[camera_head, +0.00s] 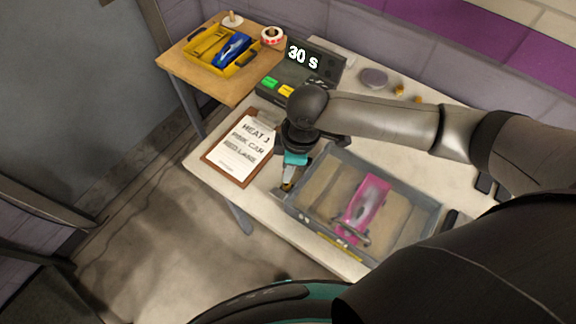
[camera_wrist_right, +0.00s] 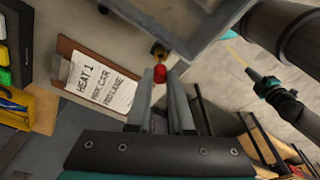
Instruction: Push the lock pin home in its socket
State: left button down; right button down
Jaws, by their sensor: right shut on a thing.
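My right gripper (camera_head: 290,175) hangs over the near left corner of a grey tray (camera_head: 315,229). In the right wrist view its two fingers (camera_wrist_right: 160,80) are shut on a small red-headed piece, apparently the lock pin (camera_wrist_right: 160,73). A brass fitting (camera_wrist_right: 158,50), apparently the socket, sits just beyond the red head, beside the tray wall. I cannot tell how deep the pin is in it. A pink car (camera_head: 368,200) lies inside the tray. An arm end with a teal band (camera_wrist_right: 270,90), likely my left gripper, shows in the right wrist view; its jaws are unclear.
A clipboard (camera_head: 239,150) lies left of the tray. A timer box (camera_head: 305,60) reading 30 s stands behind. Small items lie at the back right.

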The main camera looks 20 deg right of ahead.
jog(key=shift+f+b, duration=0.7)
jog(key=shift+f, duration=0.7)
jog(key=c, duration=0.7)
grip_release()
jog(key=r, duration=0.5)
jog(key=d+r+p, duration=0.1)
jog(key=r, duration=0.4)
jog(key=s+d+r, duration=0.1)
jog(key=r, duration=0.4)
jog(key=shift+p, duration=0.3)
